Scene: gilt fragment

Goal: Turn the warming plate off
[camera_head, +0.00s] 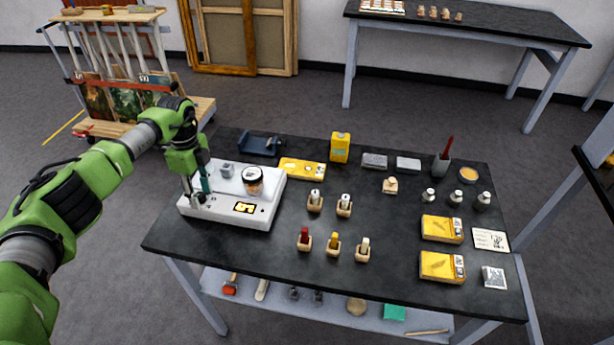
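The warming plate (226,215) is a white box at the left end of the dark table. Its front has a small lit orange display (244,208) that seems to read 51. A jar with a dark lid and amber contents (253,182) stands on its top, with a small grey piece (227,169) behind and to the left. My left gripper (195,201) points down at the plate's left front part, close to its surface. Whether it touches is unclear, and its fingers are too small to read. Any switch there is hidden or too small to see. My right gripper is not in view.
On the table (300,275) are a yellow box (340,147), several small bottles in wooden holders, yellow packs (442,229) and a dark cup with a red-handled tool (441,164). A cart with pictures (130,100) stands at the far left. The table's front left is clear.

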